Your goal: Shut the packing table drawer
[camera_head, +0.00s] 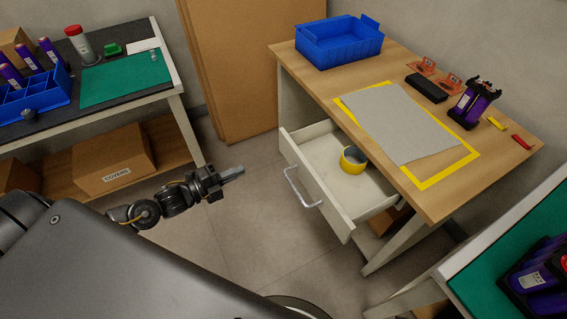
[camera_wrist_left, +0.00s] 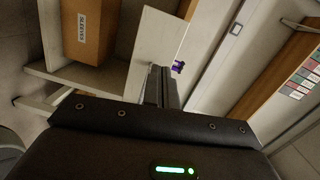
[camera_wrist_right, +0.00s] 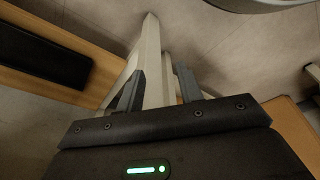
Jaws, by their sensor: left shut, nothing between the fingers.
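The packing table (camera_head: 455,197) has a wooden top, and its pale drawer (camera_head: 318,135) stands pulled out on the near side. The drawer's bar handle (camera_head: 302,188) faces my left gripper (camera_head: 233,173). That gripper is shut and empty, left of the handle and apart from it. In the left wrist view its fingers (camera_wrist_left: 160,84) are together, with a pale panel (camera_wrist_left: 160,38) beyond them that I cannot identify for sure. My right gripper (camera_wrist_right: 158,88) shows only in its wrist view. Its fingers are apart, with a pale beam (camera_wrist_right: 150,50) seen between them; contact is unclear.
A yellow-rimmed roll (camera_head: 353,159) lies in the drawer. A blue bin (camera_head: 338,42) and a grey sheet (camera_head: 400,122) are on the tabletop. A workbench (camera_head: 182,85) stands left, and another green-topped table (camera_head: 500,255) is at lower right. Floor before the drawer is clear.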

